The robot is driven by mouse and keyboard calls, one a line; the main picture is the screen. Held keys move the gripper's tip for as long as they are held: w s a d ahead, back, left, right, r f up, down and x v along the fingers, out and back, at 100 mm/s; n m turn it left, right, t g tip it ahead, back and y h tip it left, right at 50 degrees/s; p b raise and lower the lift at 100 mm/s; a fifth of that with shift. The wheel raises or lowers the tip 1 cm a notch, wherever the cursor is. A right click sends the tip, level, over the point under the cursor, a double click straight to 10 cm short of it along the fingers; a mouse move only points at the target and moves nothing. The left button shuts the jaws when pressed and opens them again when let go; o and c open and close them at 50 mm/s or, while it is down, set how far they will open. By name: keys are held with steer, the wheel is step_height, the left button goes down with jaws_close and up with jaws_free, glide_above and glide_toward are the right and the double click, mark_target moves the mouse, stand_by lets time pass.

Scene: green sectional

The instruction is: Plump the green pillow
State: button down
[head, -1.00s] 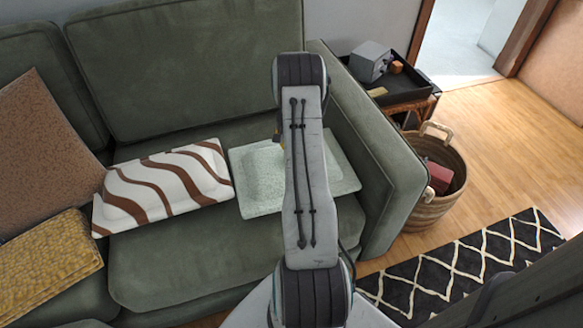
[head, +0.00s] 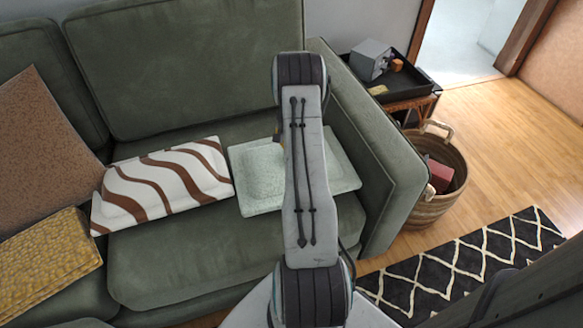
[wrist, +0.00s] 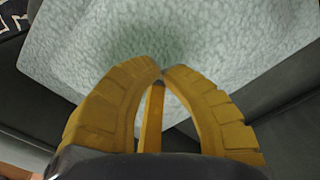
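The pale green, fleecy pillow (head: 262,180) lies flat on the right end of the sofa seat, by the armrest. My arm covers its middle in the head view. In the wrist view the pillow (wrist: 225,40) fills most of the upper picture. My gripper (wrist: 161,71) has yellow fingers with their tips together over the pillow's surface, and nothing shows held between them. Whether the tips touch the fabric I cannot tell. In the head view my gripper is almost wholly hidden behind my arm.
A brown-and-white striped pillow (head: 165,185) lies left of the green one. A yellow cushion (head: 48,258) and a brown cushion (head: 45,145) are further left. The sofa armrest (head: 385,165), a wicker basket (head: 435,205) and a side table with a black tray (head: 405,85) stand right.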

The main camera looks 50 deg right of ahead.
steer(key=shift+f+b, duration=0.8)
steer(key=shift+f, duration=0.4)
steer(key=shift+s+a+f, duration=0.1)
steer(key=shift+f, duration=0.15)
stand_by(0.5)
steer(key=shift+r, duration=0.2)
steer(key=shift+r+p, duration=0.75)
steer(key=shift+r, duration=0.85)
steer(key=shift+r, duration=0.1)
steer(key=shift+r, duration=0.2)
step_height(320, 180, up, 5)
steer(key=p, duration=0.3)
steer(key=shift+r+p, duration=0.2)
steer(key=shift+p, duration=0.2)
